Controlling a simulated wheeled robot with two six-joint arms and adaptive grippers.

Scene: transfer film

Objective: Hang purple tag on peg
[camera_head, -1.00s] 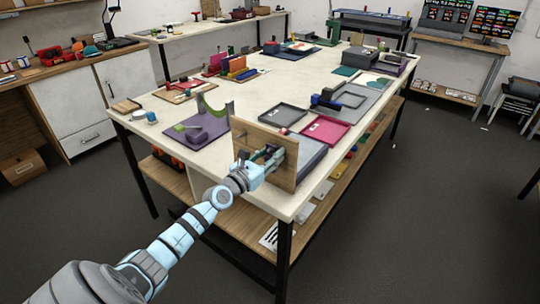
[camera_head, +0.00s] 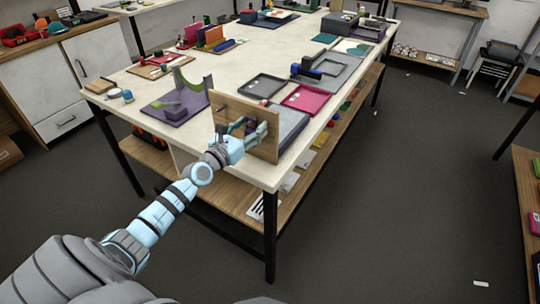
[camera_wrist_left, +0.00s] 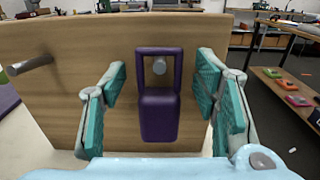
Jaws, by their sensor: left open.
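The purple tag (camera_wrist_left: 159,113) hangs upright against a wooden board (camera_wrist_left: 60,105) in the left wrist view. The grey end of a peg (camera_wrist_left: 159,65) shows inside the upper part of the tag's square loop, with the loop's top bar just above it. My left gripper (camera_wrist_left: 162,95) is open, its teal fingers apart on either side of the tag with gaps to it. In the head view, my left gripper (camera_head: 250,130) is at the face of the board (camera_head: 226,110), and the tag is hard to make out there. My right gripper is not in view.
A second peg (camera_wrist_left: 30,65) sticks out at the board's left. The board stands at the near corner of the white table (camera_head: 240,75). A magenta tray (camera_head: 305,98) and a purple stand (camera_head: 174,108) are close by. The floor to the right is open.

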